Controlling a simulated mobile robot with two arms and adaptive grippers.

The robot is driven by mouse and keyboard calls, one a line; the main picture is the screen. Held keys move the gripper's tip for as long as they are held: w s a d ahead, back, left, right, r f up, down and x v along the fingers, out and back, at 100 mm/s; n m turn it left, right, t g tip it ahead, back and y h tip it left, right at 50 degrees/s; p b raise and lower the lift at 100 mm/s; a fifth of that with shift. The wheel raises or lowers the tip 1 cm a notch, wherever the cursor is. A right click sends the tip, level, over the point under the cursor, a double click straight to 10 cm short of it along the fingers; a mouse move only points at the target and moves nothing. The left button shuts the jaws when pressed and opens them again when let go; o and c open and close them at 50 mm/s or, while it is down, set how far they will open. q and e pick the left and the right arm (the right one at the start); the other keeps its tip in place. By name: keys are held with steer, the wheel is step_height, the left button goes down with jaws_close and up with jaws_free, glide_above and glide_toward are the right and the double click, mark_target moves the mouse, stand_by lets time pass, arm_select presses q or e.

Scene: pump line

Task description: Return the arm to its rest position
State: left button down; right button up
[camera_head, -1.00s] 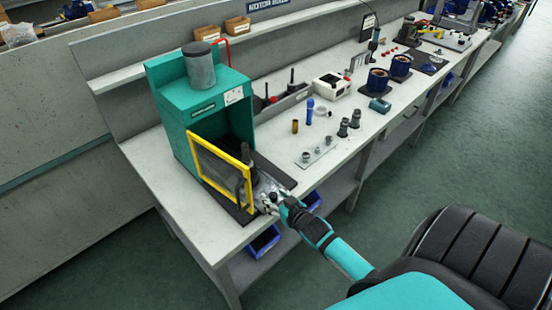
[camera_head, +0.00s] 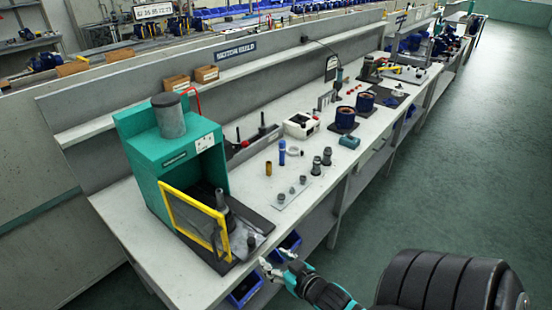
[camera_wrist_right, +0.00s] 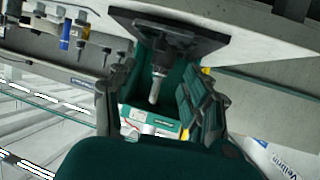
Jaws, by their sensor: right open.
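My right arm comes in from the bottom right in the head view. Its gripper (camera_head: 275,262) is at the bench's front edge, apart from the green press housing (camera_head: 160,160) and its yellow-framed guard (camera_head: 197,222). The gripper is open with nothing between its fingers. In the right wrist view the two fingers (camera_wrist_right: 150,98) stand wide apart, with the green housing and a dark, grey-tipped spindle (camera_wrist_right: 158,75) showing beyond them. My left gripper is in neither view.
The grey bench (camera_head: 240,280) holds a plate of small fittings (camera_head: 290,192), a white box (camera_head: 302,125) and blue-and-copper motor parts (camera_head: 345,118). Blue bins (camera_head: 245,290) sit under its front edge. The green floor (camera_head: 440,170) to the right is clear.

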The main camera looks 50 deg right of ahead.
stand_by(0.4)
steer(key=s+a+f+n+g+b, duration=0.1)
steer(key=s+a+f+g, duration=0.35)
steer(key=f, duration=0.75)
steer(key=s+a+f+g+y+b, duration=0.1)
steer(key=s+a+f, duration=0.1)
steer(key=s+f, duration=0.85)
steer(key=s+a+f+n+g+b, duration=0.1)
steer(key=s+a+f+g, duration=0.2)
steer(key=f, duration=1.2)
steer(key=s+a+f+n+g, duration=0.1)
steer(key=s+f+g, duration=0.1)
steer(key=s, duration=0.4)
steer(key=s+a+f+n+g, duration=0.1)
steer(key=s+a+f, duration=0.1)
steer(key=s+f, duration=0.2)
steer(key=s, duration=0.3)
steer(key=shift+s+f+g+y+b, duration=0.2)
steer(key=shift+f+g+y+b, duration=0.1)
steer(key=shift+f+g+y, duration=0.1)
